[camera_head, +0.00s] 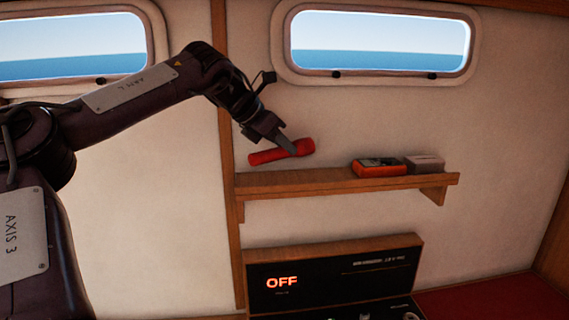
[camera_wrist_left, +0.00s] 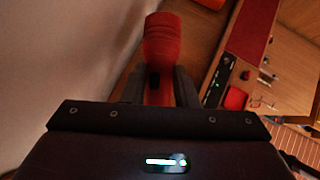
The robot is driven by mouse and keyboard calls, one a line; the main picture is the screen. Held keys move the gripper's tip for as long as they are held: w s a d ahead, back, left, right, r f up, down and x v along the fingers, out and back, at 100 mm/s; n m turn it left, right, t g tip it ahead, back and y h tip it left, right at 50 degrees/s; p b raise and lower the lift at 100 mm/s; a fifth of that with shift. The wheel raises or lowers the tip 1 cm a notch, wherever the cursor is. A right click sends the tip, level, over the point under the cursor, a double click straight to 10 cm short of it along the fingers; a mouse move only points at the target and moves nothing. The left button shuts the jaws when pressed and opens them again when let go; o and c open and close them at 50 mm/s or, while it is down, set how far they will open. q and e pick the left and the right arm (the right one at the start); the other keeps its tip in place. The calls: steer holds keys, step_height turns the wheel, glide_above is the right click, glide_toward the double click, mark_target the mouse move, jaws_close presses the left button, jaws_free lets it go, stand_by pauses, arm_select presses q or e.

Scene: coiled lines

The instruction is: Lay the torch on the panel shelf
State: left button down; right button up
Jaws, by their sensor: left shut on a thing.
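The red torch (camera_head: 270,155) is held by my left gripper (camera_head: 290,148) just above the left part of the wooden panel shelf (camera_head: 320,182). The torch lies nearly level, with its wider head to the right. In the left wrist view the torch (camera_wrist_left: 168,45) points away between the two fingers of my left gripper (camera_wrist_left: 160,90), which are shut on it. A narrow gap seems to show between torch and shelf in the head view, but I cannot tell for sure that they are apart. My right gripper is not in view.
An orange device (camera_head: 380,168) and a grey box (camera_head: 425,164) stand on the right part of the shelf. The shelf's left part is bare. Below is a black panel (camera_head: 330,275) reading OFF. A wooden post (camera_head: 226,120) stands at the shelf's left end, and a window (camera_head: 375,43) is above.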

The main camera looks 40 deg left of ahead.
arm_select(q)
steer(key=shift+f, duration=0.75)
steer(key=f, duration=0.1)
steer(key=f+p, duration=0.1)
steer(key=f, duration=0.1)
steer(key=shift+s+f, duration=0.25)
steer(key=shift+f, duration=0.15)
steer(key=c, duration=1.5)
jaws_free()
steer(key=o, duration=0.4)
steer(key=shift+c, duration=0.2)
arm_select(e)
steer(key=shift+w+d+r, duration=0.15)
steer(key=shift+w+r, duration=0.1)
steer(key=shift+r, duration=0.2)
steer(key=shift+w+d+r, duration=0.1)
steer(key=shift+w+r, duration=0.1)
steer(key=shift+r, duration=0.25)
